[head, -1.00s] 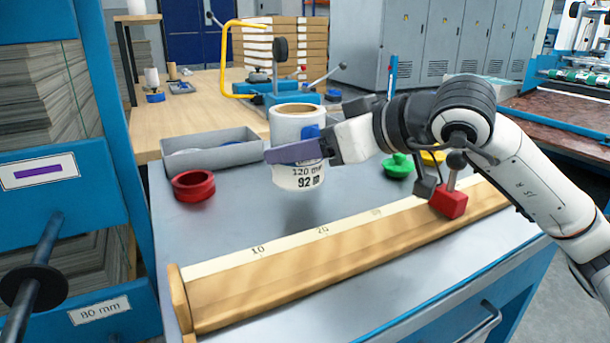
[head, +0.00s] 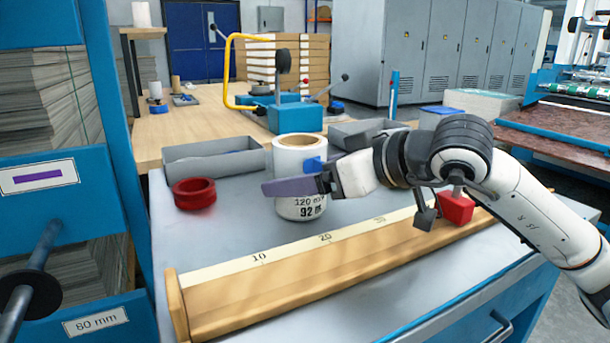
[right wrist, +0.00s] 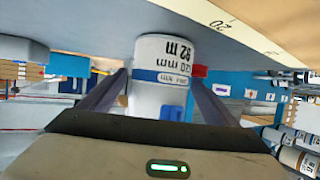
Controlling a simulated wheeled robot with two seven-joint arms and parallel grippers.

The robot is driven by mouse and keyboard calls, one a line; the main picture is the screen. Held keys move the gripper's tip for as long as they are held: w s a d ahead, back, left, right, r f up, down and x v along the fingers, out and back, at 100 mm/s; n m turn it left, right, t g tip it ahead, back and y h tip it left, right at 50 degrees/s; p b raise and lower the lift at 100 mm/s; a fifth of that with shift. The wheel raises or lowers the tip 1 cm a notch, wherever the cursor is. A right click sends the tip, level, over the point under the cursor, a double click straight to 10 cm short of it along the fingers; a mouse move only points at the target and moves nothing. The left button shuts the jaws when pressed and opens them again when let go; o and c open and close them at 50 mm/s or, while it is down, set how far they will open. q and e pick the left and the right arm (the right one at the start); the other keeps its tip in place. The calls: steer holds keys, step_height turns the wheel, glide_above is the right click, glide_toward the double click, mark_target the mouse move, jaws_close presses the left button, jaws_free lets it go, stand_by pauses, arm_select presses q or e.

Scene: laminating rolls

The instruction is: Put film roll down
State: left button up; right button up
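The white film roll (head: 300,208), marked "120 mm 92 m", stands upright on the grey bench behind the wooden ruler rail. Its base appears to touch the bench top. My right gripper (head: 292,187) reaches in from the right with its fingers level across the roll, one finger in front of it. In the right wrist view, which is upside down, the roll (right wrist: 163,50) sits between the two fingers, which appear to press its sides. A blue tab shows on the roll. My left gripper is in neither view.
The wooden rail (head: 330,275) with a 10-20-30 scale crosses the bench front and carries a red block (head: 456,209). A red ring (head: 194,193) lies left of the roll. A grey tray (head: 213,160) stands behind. Blue shelving (head: 55,215) borders the left.

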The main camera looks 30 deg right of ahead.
steer(key=shift+r, duration=0.1)
steer(key=shift+r+p, duration=0.3)
steer(key=shift+p, duration=0.1)
steer(key=v, duration=0.2)
steer(key=b+v, duration=0.1)
steer(key=shift+s+d+f, duration=0.25)
steer(key=shift+s+d, duration=0.1)
steer(key=shift+s, duration=0.05)
steer(key=b+v, duration=0.4)
steer(key=shift+s+r, duration=0.1)
steer(key=shift+s, duration=0.3)
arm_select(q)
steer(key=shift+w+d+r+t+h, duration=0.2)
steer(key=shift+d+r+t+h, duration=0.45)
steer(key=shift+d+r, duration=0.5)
arm_select(e)
steer(key=shift+r+v, duration=0.25)
steer(key=shift+v, duration=1.45)
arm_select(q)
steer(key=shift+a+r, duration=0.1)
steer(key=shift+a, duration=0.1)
